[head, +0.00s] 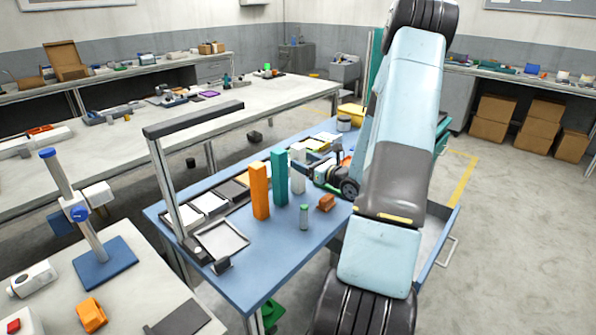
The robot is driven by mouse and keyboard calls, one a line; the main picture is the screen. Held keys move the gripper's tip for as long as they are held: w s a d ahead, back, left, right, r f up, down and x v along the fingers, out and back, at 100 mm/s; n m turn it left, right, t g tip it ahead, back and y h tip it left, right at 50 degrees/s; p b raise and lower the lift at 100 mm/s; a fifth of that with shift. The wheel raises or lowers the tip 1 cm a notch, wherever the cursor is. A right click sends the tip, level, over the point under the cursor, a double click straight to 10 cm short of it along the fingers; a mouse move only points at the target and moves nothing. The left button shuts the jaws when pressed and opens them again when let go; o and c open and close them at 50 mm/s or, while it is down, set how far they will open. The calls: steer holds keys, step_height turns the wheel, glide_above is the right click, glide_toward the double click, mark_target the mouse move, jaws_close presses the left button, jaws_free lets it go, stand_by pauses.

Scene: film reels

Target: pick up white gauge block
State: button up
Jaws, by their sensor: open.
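The white gauge block (298,183) stands upright on the blue table, just right of a tall teal block (280,177). A tall orange block (260,190) stands to the left of the teal one. My gripper (308,168) is open, low over the table and close to the white block on its right side. My arm comes down in front and hides part of the gripper. I cannot tell whether a finger touches the white block.
Grey-framed trays (222,240) line the table's left side under a dark overhead bar (194,119). The blue table's front (262,270) is clear.

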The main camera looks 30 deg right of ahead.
steer(key=x, duration=0.3)
steer(key=shift+w, duration=0.2)
steer(key=shift+c, duration=0.2)
steer(key=c, duration=1.3)
steer(key=shift+r, duration=0.1)
